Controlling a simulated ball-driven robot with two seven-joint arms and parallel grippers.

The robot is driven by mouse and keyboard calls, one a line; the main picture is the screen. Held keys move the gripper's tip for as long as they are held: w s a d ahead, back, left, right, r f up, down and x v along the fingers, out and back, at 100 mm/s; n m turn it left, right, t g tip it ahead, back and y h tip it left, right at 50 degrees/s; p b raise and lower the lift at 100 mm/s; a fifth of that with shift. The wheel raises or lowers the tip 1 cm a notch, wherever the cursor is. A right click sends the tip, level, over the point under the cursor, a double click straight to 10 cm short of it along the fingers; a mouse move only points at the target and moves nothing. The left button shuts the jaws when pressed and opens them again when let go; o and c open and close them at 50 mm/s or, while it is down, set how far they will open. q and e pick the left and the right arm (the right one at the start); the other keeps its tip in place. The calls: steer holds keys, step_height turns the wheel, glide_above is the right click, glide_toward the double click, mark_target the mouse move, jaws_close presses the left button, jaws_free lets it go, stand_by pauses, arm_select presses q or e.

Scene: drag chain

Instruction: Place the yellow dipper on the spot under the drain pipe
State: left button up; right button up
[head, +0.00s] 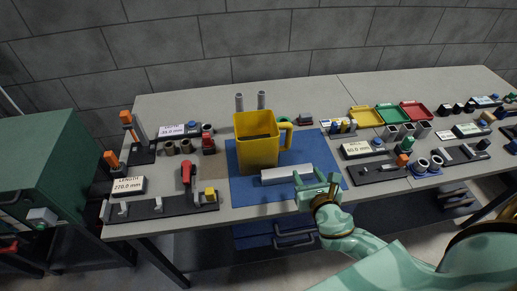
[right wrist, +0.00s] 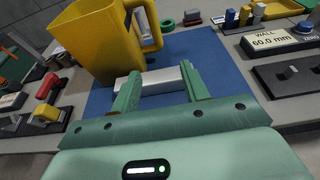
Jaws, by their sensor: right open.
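The yellow dipper (head: 257,152) is a tall open-topped box with a handle (head: 286,134) on its right side. It stands upright on the blue mat (head: 245,195), and shows at the upper left of the right wrist view (right wrist: 98,42). Two grey upright pipes (head: 261,100) show behind it; I cannot tell whether either is the drain pipe. My right gripper (head: 316,180) is open and empty over the mat's front right, apart from the dipper. A light grey bar (head: 287,174) lies just beyond its fingers, also seen between them in the right wrist view (right wrist: 155,82). My left gripper is out of view.
A "270.0 mm" sign (head: 129,186) and a black fixture with a red clamp (head: 187,174) stand left of the mat. A "60.0 mm" sign (head: 361,148), several coloured trays (head: 391,113) and small parts crowd the right. Some mat around the bar is bare.

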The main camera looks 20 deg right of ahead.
glide_toward(289, 144)
steer(key=b+x, duration=0.1)
steer(key=x, duration=0.2)
steer(key=shift+s+d+f+b, duration=0.1)
steer(key=shift+f+b, duration=0.05)
steer(key=shift+b, duration=0.15)
steer(key=shift+w+f, duration=0.1)
steer(key=shift+w, duration=0.55)
steer(key=b+x, duration=0.1)
steer(key=x, duration=0.3)
steer(key=shift+w, duration=0.35)
steer(key=shift+s, duration=0.1)
jaws_close()
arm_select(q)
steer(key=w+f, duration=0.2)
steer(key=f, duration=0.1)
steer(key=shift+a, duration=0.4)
